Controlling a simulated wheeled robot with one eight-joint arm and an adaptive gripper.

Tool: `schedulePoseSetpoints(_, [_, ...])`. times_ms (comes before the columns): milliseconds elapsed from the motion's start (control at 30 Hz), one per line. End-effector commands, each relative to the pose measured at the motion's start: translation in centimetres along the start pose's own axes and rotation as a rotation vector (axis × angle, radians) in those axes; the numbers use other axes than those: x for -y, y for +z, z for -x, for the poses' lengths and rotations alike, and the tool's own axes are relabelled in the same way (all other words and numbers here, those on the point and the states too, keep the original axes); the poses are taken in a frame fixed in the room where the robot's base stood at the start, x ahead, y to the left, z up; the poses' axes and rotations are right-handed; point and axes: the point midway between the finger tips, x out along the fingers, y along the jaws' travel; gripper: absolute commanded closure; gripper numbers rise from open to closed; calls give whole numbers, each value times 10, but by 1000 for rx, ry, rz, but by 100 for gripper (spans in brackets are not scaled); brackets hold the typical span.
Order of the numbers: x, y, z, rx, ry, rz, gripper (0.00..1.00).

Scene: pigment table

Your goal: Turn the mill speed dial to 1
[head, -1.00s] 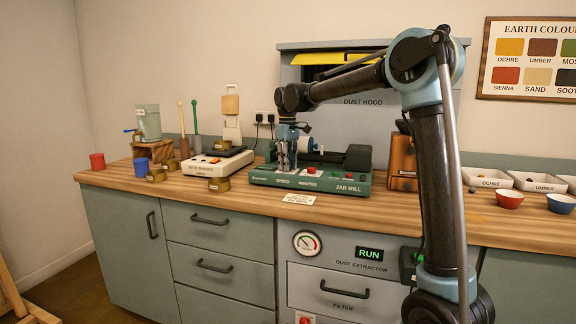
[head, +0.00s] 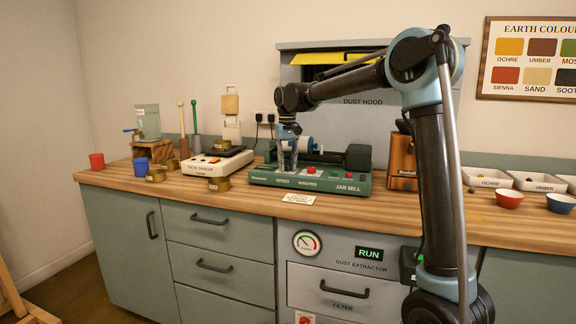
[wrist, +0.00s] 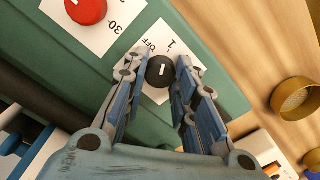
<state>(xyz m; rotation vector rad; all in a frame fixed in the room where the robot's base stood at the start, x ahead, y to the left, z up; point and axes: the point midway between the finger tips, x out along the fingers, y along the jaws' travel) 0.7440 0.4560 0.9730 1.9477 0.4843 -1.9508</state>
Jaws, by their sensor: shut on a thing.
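The green jar mill (head: 262,178) stands on the wooden bench. Its speed dial is a small black knob (wrist: 157,77) with a white pointer line, on a white scale plate (wrist: 181,57) that shows OFF and 1. The pointer faces roughly toward the OFF and 1 marks; I cannot tell exactly which it meets. My gripper (wrist: 161,68) points down over the dial, with one finger on each side, shut on it. In the head view my gripper (head: 287,164) covers the dial at the mill's left end.
A red minutes knob (wrist: 86,9) sits close beside the dial on the mill. A brass tin (wrist: 297,98) and a white hotplate-like device (head: 216,163) stand to the mill's left in the head view. A card (head: 299,199) lies in front.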

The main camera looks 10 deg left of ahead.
Motion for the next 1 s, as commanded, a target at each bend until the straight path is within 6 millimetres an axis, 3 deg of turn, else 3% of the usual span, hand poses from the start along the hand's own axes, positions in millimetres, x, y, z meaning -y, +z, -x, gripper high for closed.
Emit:
schedulePoseSetpoints(333, [-2,-2,0,-4,2,-148,98])
schedulePoseSetpoints(867, [-2,-2,1,-5,2,-175,98])
schedulePoseSetpoints(900, [-2,-2,1,-5,2,-175,70])
schedulePoseSetpoints(1000, [-2,-2,0,-4,2,-175,53])
